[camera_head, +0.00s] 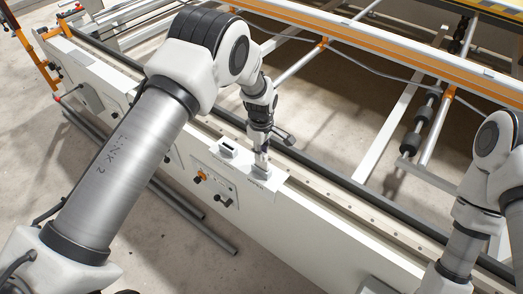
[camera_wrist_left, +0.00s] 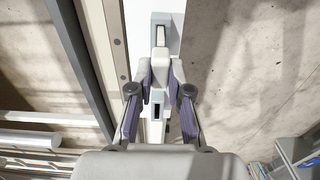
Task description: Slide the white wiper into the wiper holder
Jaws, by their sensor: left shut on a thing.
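My left gripper (camera_head: 262,150) points down at a white block (camera_head: 263,170), which looks like the wiper holder, on the ledge of the white machine beam. In the left wrist view my left gripper (camera_wrist_left: 161,70) is shut on a pale piece, the white wiper (camera_wrist_left: 160,64), between its fingertips. The fingers hide much of it, and I cannot tell whether it is in the holder or just above it. My right arm is at the right edge of the head view; its gripper is out of view.
A second block with a dark slot (camera_head: 228,148) stands left of the holder. The beam's front panel (camera_head: 208,180) carries knobs. White and orange frame rails (camera_head: 400,60) and a dark rail run behind. Loose grey pipes (camera_head: 205,228) lie on the concrete floor.

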